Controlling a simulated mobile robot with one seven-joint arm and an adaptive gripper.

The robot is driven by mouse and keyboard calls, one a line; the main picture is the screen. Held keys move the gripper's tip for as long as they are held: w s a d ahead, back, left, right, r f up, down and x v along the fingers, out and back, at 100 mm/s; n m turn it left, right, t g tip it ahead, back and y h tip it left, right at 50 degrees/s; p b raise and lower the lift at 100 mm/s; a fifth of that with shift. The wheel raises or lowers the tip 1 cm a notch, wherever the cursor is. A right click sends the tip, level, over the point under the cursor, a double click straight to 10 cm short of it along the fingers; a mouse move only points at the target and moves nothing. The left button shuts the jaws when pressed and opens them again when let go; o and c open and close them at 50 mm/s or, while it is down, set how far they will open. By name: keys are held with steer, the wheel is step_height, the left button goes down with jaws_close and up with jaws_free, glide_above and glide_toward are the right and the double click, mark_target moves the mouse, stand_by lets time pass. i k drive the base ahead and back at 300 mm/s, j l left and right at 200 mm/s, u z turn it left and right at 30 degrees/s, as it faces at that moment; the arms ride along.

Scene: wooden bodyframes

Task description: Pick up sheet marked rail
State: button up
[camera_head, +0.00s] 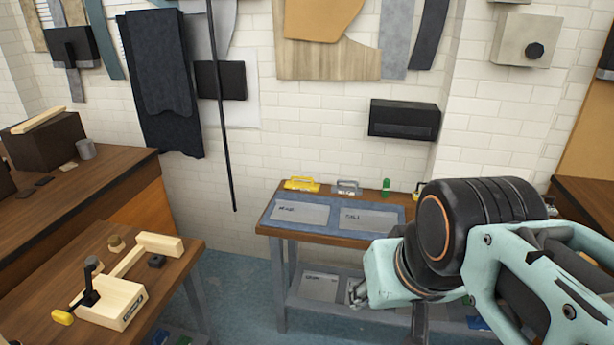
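Two grey sheets lie on a blue mat (333,211) on the small table in the middle. The right sheet (368,221) carries a short dark word that may read RAIL, but it is too small to be sure. The left sheet (300,213) carries another word that I cannot read. A third marked sheet (319,287) lies on the lower shelf. My gripper (356,293) shows only in part, in front of the lower shelf, right of the third sheet and below the tabletop. My arm hides the rest, and whether it is open is unclear.
A yellow tool (301,184), a grey tool (346,187) and a green item (386,186) stand along the small table's back edge. A wooden bench (180,269) with a clamped wooden block is at left. Blue floor lies between the tables.

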mark_target(287, 209)
steer(key=i+j+z, duration=0.1)
steer(key=i, duration=0.4)
steer(key=i+j+z, duration=0.1)
steer(key=i, duration=0.35)
steer(key=i+j+z, duration=0.15)
steer(key=i, duration=0.35)
steer(key=j, duration=0.1)
